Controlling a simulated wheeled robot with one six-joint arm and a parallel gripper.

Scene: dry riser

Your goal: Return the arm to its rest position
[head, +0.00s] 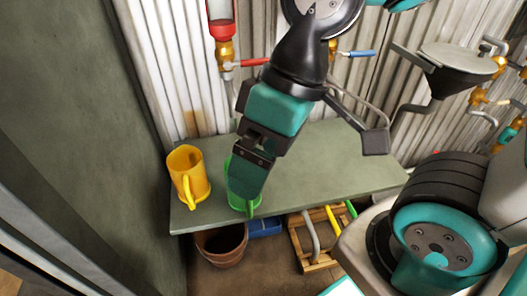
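My gripper (246,190), black and teal, hangs from my arm at the middle of the head view and points down and slightly left. It is seen edge-on, so I cannot tell whether its fingers are open or shut. Its lower end covers most of a green mug (251,208) on the grey-green table (320,170). I cannot tell whether the gripper touches the mug or only stands in front of it. A dark block on a bracket sticks out to the right of my wrist.
A yellow mug (184,174) stands at the table's left end. Pipes with a red-handled valve (255,62), a blue-handled valve (357,53) and a grey funnel (457,58) line the corrugated wall. Below are a terracotta pot (221,246), a blue box (265,227) and a wooden crate (312,264).

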